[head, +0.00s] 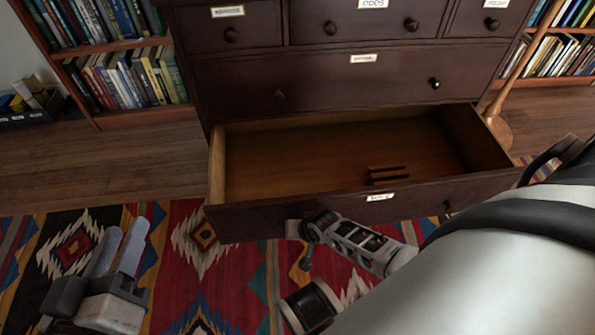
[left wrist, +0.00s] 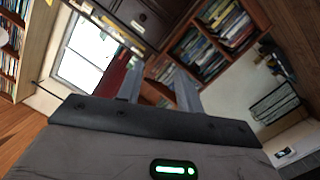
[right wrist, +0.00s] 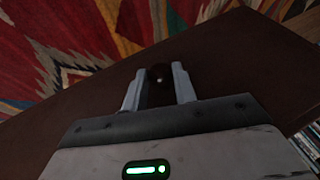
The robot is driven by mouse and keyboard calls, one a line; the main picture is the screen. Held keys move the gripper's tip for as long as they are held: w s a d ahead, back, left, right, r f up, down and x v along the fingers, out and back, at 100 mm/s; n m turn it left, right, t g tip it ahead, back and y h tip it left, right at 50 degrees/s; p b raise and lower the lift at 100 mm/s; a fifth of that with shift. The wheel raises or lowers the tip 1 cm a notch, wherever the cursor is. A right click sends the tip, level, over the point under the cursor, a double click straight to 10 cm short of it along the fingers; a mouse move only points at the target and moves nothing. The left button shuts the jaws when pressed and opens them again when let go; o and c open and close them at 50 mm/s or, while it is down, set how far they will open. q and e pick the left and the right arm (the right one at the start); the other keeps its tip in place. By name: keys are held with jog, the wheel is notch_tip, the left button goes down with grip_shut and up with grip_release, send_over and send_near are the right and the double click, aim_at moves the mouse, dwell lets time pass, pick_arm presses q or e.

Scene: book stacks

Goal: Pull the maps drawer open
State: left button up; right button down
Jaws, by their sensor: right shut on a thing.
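The bottom drawer (head: 290,214) of a dark wooden chest stands pulled well out, its pale-sided, largely bare inside showing. Its small front label (head: 380,197) is too small to read surely. My right gripper (right wrist: 159,72) is shut on a round dark knob (right wrist: 158,77) of the drawer front, between its two fingers in the right wrist view. In the head view the right gripper (head: 306,230) is at the left part of the drawer front, and that knob is hidden. The right-hand knob (head: 447,207) is free. My left gripper (head: 121,236) is open and empty over the rug, left of the drawer.
The closed upper drawers include a wide one (head: 335,82) and one labelled ODDS (head: 370,18). Bookshelves (head: 125,75) stand left, with more at right. A wooden stand leg (head: 497,118) is by the drawer's right side. A patterned rug (head: 200,280) covers the floor in front.

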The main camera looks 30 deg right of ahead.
pick_arm(q)
jog(key=shift+s+f, duration=0.15)
pick_arm(e)
jog(key=shift+s+a+f, duration=0.1)
jog(key=shift+s+a, duration=0.05)
jog(key=shift+s, duration=0.1)
jog(key=c, duration=1.1)
grip_release()
pick_arm(q)
jog(key=shift+f, duration=0.1)
